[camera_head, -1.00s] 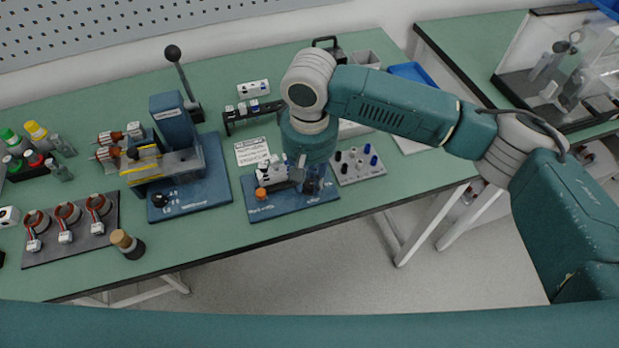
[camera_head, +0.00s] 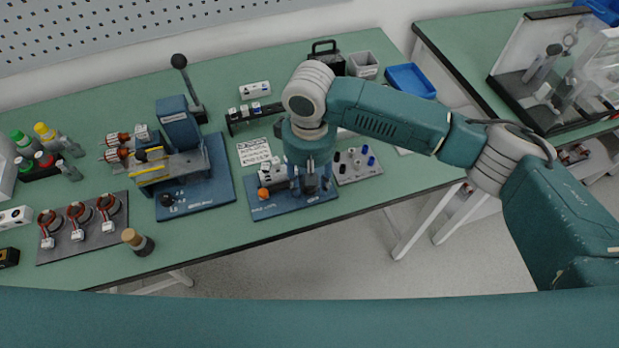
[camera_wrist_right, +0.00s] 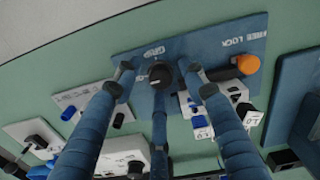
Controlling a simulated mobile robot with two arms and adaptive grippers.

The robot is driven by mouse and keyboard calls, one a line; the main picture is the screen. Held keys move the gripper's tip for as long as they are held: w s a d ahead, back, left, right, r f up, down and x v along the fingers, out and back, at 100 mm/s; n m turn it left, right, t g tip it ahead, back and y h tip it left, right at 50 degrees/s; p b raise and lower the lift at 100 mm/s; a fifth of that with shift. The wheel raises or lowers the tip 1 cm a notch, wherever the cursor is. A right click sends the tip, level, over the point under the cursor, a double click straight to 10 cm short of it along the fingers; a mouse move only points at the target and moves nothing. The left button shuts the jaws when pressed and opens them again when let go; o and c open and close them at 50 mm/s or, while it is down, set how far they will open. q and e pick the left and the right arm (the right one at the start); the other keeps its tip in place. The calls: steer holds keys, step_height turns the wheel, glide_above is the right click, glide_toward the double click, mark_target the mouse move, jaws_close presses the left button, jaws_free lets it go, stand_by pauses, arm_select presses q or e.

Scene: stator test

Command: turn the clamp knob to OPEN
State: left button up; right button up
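The clamp knob (camera_wrist_right: 160,73) is black and round, with a pale mark on its face. It stands on a blue fixture plate (camera_wrist_right: 205,42); the lettering beside it appears to read GRIP. In the head view this plate (camera_head: 262,212) lies near the bench's front edge. My right gripper (camera_wrist_right: 157,82) points down at the plate with its three fingers spread around the knob. Gaps show between the fingertips and the knob, so it looks open and empty. In the head view the right gripper (camera_head: 312,184) hides the knob. My left gripper is not in view.
On the same plate are an orange knob (camera_wrist_right: 247,64) and a white clamp block (camera_wrist_right: 228,92), close beside one finger. A grey tray with small knobs (camera_head: 360,178) is right of the plate. A blue lever press (camera_head: 180,125) stands left. Bare bench lies in front of the press.

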steer(key=shift+r, duration=0.1)
step_height(320, 180, up, 12)
stand_by(0.5)
stand_by(0.5)
